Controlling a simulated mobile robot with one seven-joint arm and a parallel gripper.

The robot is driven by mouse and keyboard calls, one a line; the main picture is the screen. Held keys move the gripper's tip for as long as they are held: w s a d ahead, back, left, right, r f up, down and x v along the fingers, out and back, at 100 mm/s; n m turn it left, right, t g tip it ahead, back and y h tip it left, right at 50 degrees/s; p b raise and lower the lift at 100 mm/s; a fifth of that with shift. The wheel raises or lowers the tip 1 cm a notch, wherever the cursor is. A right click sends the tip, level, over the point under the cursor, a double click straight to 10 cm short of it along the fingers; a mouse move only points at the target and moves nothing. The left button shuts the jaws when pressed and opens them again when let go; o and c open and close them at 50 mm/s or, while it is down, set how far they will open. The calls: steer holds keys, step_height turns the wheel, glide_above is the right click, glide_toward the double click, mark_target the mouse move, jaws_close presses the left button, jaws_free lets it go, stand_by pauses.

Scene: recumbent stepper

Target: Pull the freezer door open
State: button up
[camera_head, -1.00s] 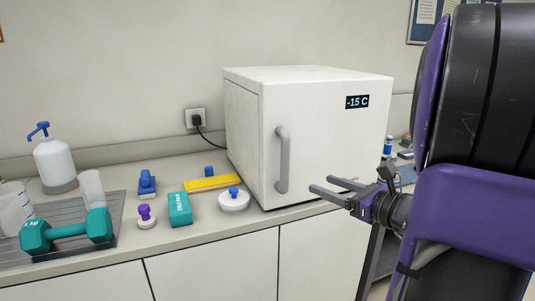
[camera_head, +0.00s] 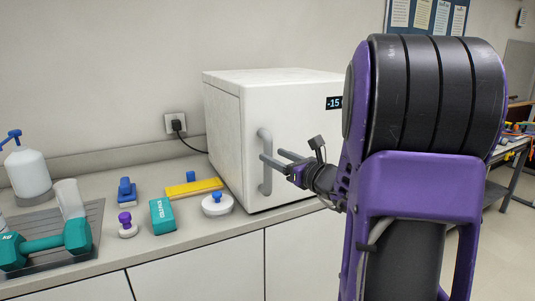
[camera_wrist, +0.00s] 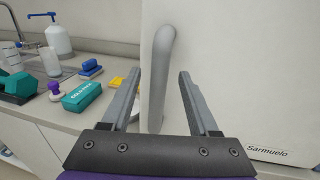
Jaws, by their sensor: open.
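The white freezer (camera_head: 285,105) stands on the counter with its door shut. A vertical grey bar handle (camera_head: 265,180) is on the left side of the door front. It also shows in the wrist view (camera_wrist: 157,85), upright and between my two fingers as seen from there. My gripper (camera_head: 272,155) is open at the handle's middle height, its fingers pointing left across the handle area. In the wrist view the fingers (camera_wrist: 160,72) flank the handle with gaps on both sides. I cannot tell how deep the handle sits between them. My arm hides the door's right part.
Left of the freezer, the counter holds a yellow tool (camera_head: 194,188), a white round object with a blue knob (camera_head: 217,204), a teal box (camera_head: 162,216), a purple-topped stamp (camera_head: 127,226) and a teal dumbbell (camera_head: 45,248). The cabinet front (camera_head: 200,270) is below.

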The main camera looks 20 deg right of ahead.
mark_target(271, 154)
steer(key=shift+x, duration=1.9)
jaws_close()
